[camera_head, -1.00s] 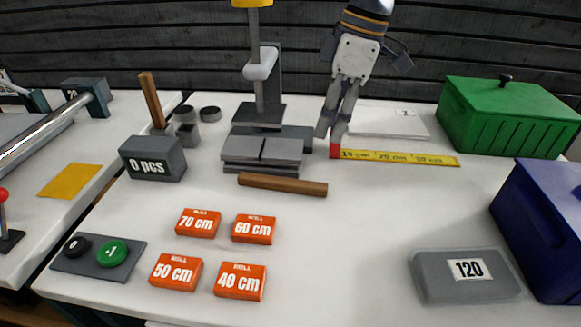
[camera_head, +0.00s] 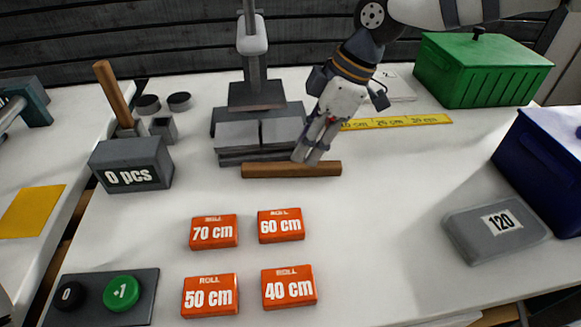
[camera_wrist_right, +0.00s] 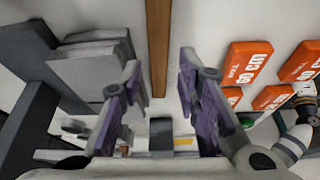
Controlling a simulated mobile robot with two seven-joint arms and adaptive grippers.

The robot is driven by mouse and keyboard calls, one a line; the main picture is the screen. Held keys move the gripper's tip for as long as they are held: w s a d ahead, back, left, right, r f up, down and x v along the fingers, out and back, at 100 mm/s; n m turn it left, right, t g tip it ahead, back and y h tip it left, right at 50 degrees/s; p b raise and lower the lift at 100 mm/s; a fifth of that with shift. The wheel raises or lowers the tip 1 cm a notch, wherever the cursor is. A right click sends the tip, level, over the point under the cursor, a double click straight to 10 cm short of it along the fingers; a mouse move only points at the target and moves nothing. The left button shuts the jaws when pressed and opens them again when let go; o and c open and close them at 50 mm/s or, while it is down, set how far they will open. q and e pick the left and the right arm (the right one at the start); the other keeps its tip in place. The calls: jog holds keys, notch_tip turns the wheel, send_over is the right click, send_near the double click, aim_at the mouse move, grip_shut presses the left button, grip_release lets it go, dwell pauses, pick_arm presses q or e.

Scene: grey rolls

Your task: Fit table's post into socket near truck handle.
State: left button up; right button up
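A brown wooden bar (camera_head: 265,171) lies on the white table in front of the grey press; it also shows in the right wrist view (camera_wrist_right: 158,40). My right gripper (camera_head: 305,158) is at the bar's far side, its fingertips close to the bar or at it. In the wrist view its two fingers (camera_wrist_right: 158,100) stand apart, one on each side of the bar's line; contact cannot be told. A brown post (camera_head: 111,90) stands tilted by a small grey block (camera_head: 163,130) with a hollow top. I cannot make out a truck handle. My left gripper is out of view.
The press (camera_head: 258,95) stands behind the bar. Orange roll cards, such as the 60 cm card (camera_head: 281,225), lie in front. A 0 pcs block (camera_head: 132,165) is left. A grey 120 block (camera_head: 495,232), blue bin (camera_head: 545,165) and green box (camera_head: 482,70) are right.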

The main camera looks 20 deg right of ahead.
aim_at(292, 165)
jog(key=x, duration=0.5)
jog(key=shift+w+a+b, duration=0.15)
jog(key=shift+b, duration=0.15)
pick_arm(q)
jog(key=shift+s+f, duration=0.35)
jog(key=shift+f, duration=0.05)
pick_arm(e)
jog(key=shift+r, duration=0.1)
grip_shut()
notch_tip(292, 165, up, 3)
jog(key=shift+w, duration=0.1)
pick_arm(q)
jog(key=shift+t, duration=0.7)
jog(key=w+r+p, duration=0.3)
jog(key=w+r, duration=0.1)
pick_arm(e)
jog(key=s+d+r, duration=0.2)
jog(key=s+r, duration=0.8)
jog(key=s, duration=0.4)
jog(key=shift+d, duration=0.25)
